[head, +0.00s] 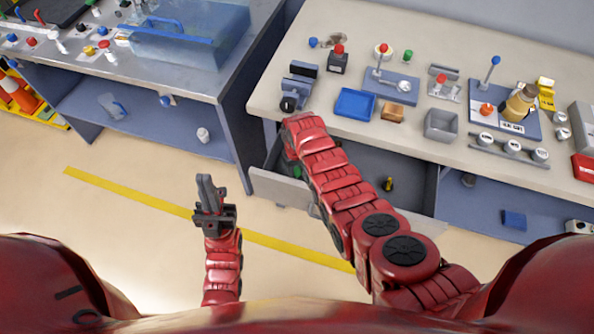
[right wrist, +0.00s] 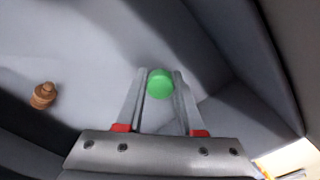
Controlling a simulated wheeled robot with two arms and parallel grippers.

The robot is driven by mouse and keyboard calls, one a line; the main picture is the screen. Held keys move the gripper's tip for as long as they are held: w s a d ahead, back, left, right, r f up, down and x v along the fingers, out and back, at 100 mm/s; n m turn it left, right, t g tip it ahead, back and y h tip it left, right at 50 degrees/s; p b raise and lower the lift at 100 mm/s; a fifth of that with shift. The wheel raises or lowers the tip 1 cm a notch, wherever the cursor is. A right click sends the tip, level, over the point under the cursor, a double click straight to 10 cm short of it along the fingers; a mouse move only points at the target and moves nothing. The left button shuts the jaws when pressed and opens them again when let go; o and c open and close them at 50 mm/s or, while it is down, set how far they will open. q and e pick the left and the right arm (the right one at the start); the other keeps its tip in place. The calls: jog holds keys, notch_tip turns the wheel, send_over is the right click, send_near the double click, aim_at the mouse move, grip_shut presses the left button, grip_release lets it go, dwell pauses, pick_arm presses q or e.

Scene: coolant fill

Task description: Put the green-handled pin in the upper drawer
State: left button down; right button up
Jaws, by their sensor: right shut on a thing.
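The open upper drawer (head: 280,188) is pulled out below the right workbench, and its grey inside (right wrist: 90,40) fills most of the right wrist view. My right gripper (right wrist: 161,88) is low in the drawer, shut on the green-handled pin. The pin's round green top (right wrist: 160,80) shows between the fingertips; its lower part is hidden. In the head view my right arm covers this gripper and most of the pin. My left gripper (head: 209,192) is in front of the benches, over the floor, away from the drawer. Its finger gap is not clear.
A small yellow and dark item (head: 389,184) lies in the drawer's right part. A brown knobbed piece (right wrist: 43,95) lies left of my gripper in the right wrist view. The bench top (head: 290,75) above carries a blue tray (head: 355,103), a grey bin (head: 441,125) and several fixtures.

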aim_at(297, 171)
jog(key=shift+f, duration=0.2)
jog(key=o, duration=1)
jog(key=shift+o, duration=0.2)
jog(key=shift+r, duration=0.1)
jog(key=shift+r, duration=0.25)
jog(key=shift+w+r, duration=0.1)
notch_tip(297, 171, up, 12)
jog(key=b, duration=0.1)
jog(key=shift+f, duration=0.2)
